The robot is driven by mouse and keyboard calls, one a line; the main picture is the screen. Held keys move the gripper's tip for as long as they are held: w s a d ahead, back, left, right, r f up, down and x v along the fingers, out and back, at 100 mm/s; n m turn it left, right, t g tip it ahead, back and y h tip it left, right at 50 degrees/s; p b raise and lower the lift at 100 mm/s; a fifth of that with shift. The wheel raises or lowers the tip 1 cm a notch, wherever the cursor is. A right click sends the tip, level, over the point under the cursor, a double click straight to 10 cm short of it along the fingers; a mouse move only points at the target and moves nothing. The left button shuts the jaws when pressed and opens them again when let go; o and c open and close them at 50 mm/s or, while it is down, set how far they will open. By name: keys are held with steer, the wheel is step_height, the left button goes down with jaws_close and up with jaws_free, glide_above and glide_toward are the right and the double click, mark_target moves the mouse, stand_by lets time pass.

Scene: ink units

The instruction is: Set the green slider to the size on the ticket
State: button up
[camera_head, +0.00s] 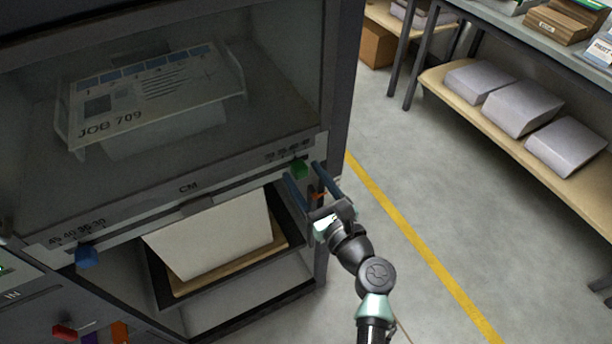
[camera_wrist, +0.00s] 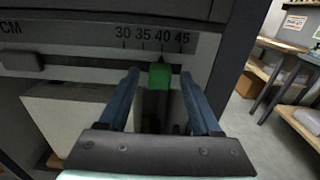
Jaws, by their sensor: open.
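The green slider (camera_head: 299,168) sits at the right end of the printer's front rail. In the wrist view the green slider (camera_wrist: 159,76) stands under the 40 mark of a scale reading 30, 35, 40, 45, labelled CM. My gripper (camera_head: 304,173) is open, its two blue fingers on either side of the slider. In the wrist view my gripper (camera_wrist: 160,74) shows a gap between each fingertip and the slider. No ticket with a legible size shows; a printed sheet (camera_head: 190,88) behind the window reads JOB 709.
A blue slider (camera_head: 87,256) sits at the rail's left end, below a second scale. Paper (camera_head: 215,240) lies in an open tray (camera_head: 160,285) below the rail. The floor (camera_head: 440,190) right of the machine is clear; shelves (camera_head: 575,185) stand beyond.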

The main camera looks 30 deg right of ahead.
steer(key=s, duration=1.3)
steer(key=shift+d, duration=0.2)
